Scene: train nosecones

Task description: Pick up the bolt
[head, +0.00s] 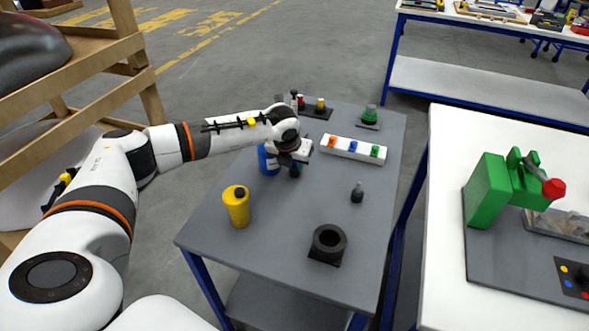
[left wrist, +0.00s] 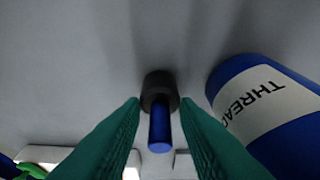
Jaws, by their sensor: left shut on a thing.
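The bolt (left wrist: 160,130) has a dark round head and a blue shank and lies between my green fingers in the left wrist view. My left gripper (left wrist: 159,104) is shut on it, with one finger on each side. In the head view my left gripper (head: 294,170) is low over the grey table (head: 290,235), just right of a blue bottle; the bolt is mostly hidden there. I cannot tell whether the bolt touches the table. My right gripper is not in view.
The blue bottle (head: 267,161) stands close beside the gripper. A yellow bottle (head: 237,206), a black ring-shaped part (head: 328,243), a small dark stemmed part (head: 357,192) and a white holder with coloured pieces (head: 345,151) stand around. The table's middle is free.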

